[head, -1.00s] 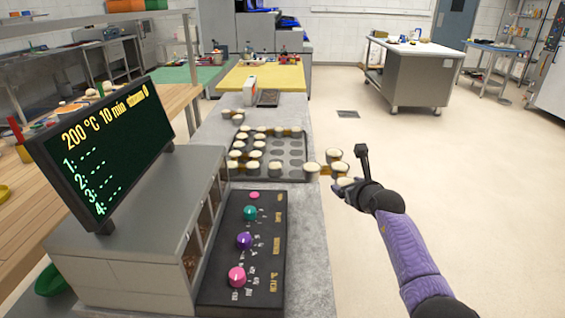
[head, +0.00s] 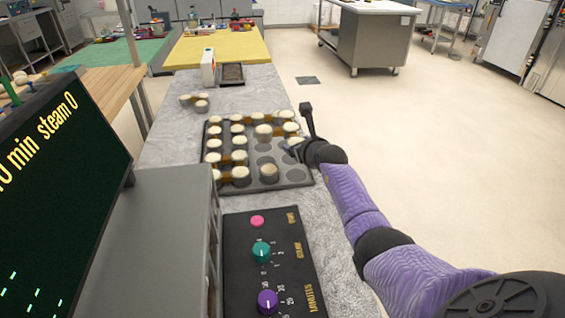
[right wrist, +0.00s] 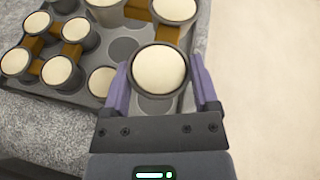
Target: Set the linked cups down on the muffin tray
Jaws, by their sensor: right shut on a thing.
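The dark muffin tray (head: 297,178) lies on the grey counter, with several cream-topped cups in its wells and some wells empty. My right gripper (head: 296,147) is at the tray's right side. In the right wrist view its two purple fingers are shut on a dark cup with a cream top (right wrist: 158,71). Brown links join this cup to others beyond it (right wrist: 175,9). The linked cups (head: 263,132) are over the tray's right part; I cannot tell whether their bottoms rest in the wells. My left gripper is not in view.
The control panel (head: 282,232) and the dark screen (head: 60,190) stand in front of and left of the tray. More linked cups (head: 201,105) sit on the counter behind it. A white box (head: 208,67) stands farther back. The floor to the right is clear.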

